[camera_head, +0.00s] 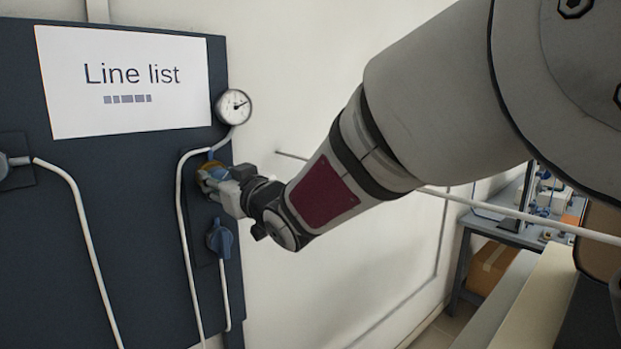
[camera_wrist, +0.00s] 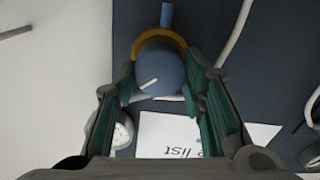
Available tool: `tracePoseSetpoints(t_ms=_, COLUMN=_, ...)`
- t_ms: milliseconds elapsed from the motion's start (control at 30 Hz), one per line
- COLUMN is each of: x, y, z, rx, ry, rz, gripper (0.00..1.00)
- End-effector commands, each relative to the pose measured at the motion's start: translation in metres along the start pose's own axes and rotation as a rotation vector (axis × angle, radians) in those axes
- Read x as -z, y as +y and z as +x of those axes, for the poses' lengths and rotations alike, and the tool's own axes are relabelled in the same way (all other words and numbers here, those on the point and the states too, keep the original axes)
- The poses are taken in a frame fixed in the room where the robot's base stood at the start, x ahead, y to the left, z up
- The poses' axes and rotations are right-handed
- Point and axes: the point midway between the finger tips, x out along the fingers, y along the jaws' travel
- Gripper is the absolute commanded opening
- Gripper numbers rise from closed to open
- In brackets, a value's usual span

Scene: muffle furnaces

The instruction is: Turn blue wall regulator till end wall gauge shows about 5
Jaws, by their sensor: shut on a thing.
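The blue regulator knob (camera_wrist: 160,72) has a white pointer mark and a yellow-brown collar (camera_wrist: 161,40) behind it. In the head view the regulator (camera_head: 213,172) is mostly hidden by my gripper (camera_head: 222,184). In the wrist view my gripper (camera_wrist: 163,100) is shut on the blue knob, one finger on each side. The round wall gauge (camera_head: 235,106) sits at the panel's right edge, above the regulator. Its dark needle points right and slightly up; the numbers are too small to read. The gauge also shows partly in the wrist view (camera_wrist: 122,130), behind a finger.
A second blue handle (camera_head: 219,238) is on the panel just below my gripper. White pipes (camera_head: 183,240) run down the dark panel (camera_head: 120,200). A "Line list" sign (camera_head: 125,80) hangs upper left. A bench (camera_head: 510,232) with items stands at the far right.

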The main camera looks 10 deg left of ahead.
Motion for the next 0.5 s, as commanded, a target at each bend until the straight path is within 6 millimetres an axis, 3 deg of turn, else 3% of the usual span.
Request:
tracePoseSetpoints(t_ms=300, x=-0.0025, y=0.002, z=0.0009, rx=0.0, ry=0.001, rz=0.196, gripper=0.1)
tracePoseSetpoints(t_ms=500, x=-0.0009, y=0.0005, z=0.0, rx=0.001, ry=0.0, rz=0.222, gripper=0.1)
